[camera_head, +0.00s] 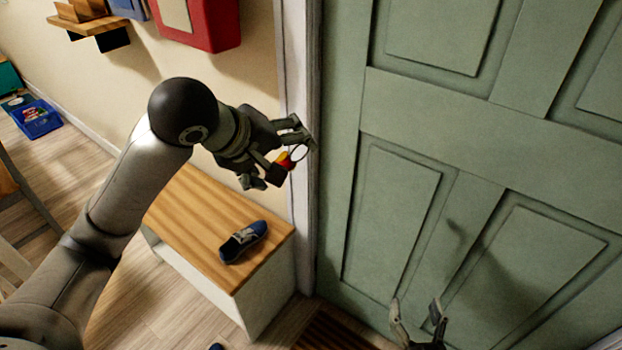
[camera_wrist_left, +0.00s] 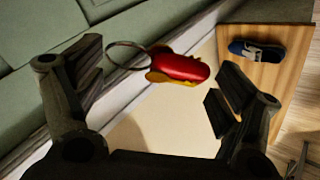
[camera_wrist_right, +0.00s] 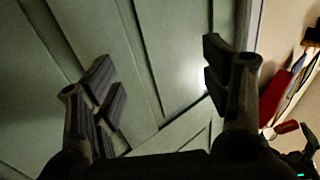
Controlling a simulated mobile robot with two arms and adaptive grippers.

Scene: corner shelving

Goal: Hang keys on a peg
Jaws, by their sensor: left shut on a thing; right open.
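The keys (camera_head: 284,160) are a small red and yellow bunch with a thin metal ring. My left gripper (camera_head: 283,157) is shut on the keys in front of the white door frame, above the bench. In the left wrist view the red fob (camera_wrist_left: 180,67) lies between the two fingers, with the ring beside the left finger; the exact contact is hard to see. My right gripper (camera_head: 418,312) is open and empty at the bottom, in front of the green door. The right wrist view shows the door between its fingers. I cannot make out a peg in any view.
A wooden-topped bench (camera_head: 190,207) with a blue shoe (camera_head: 243,241) stands below the left gripper. The green door (camera_head: 440,110) fills the right side. A red box (camera_head: 203,22) and a wooden shelf (camera_head: 90,24) are on the wall. A blue crate (camera_head: 37,119) stands far left.

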